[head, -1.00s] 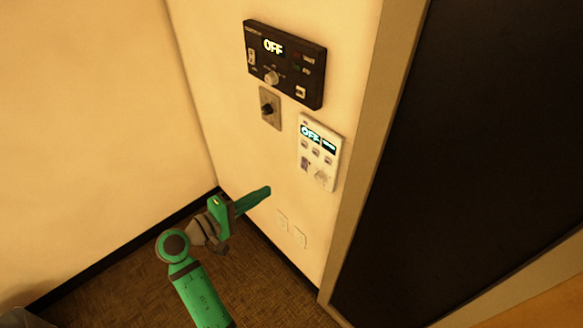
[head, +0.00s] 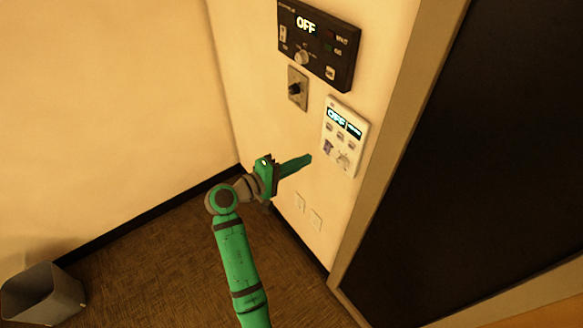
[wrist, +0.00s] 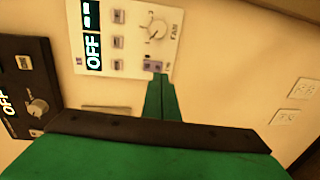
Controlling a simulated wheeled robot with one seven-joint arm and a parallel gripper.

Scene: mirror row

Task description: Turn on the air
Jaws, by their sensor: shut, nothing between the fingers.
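A white control panel (head: 352,117) on the wall shows OFF on its display. In the wrist view the panel (wrist: 135,70) appears turned sideways, with a column of grey buttons, a round FAN knob (wrist: 157,29) and a small purplish-grey switch (wrist: 153,66). My gripper (head: 308,158) is green and shut, with nothing held. Its tips lie just left of the panel's lower part in the head view. In the wrist view the fingertips (wrist: 160,78) overlap the panel's edge right beside the switch; I cannot tell whether they touch it.
A black panel (head: 343,68), also showing OFF, is mounted above left, with a small grey knob plate (head: 297,75) below it. Two wall plates (head: 316,219) sit low on the wall. A dark framed board or door (head: 480,150) is at right. A grey bin (head: 60,290) stands lower left.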

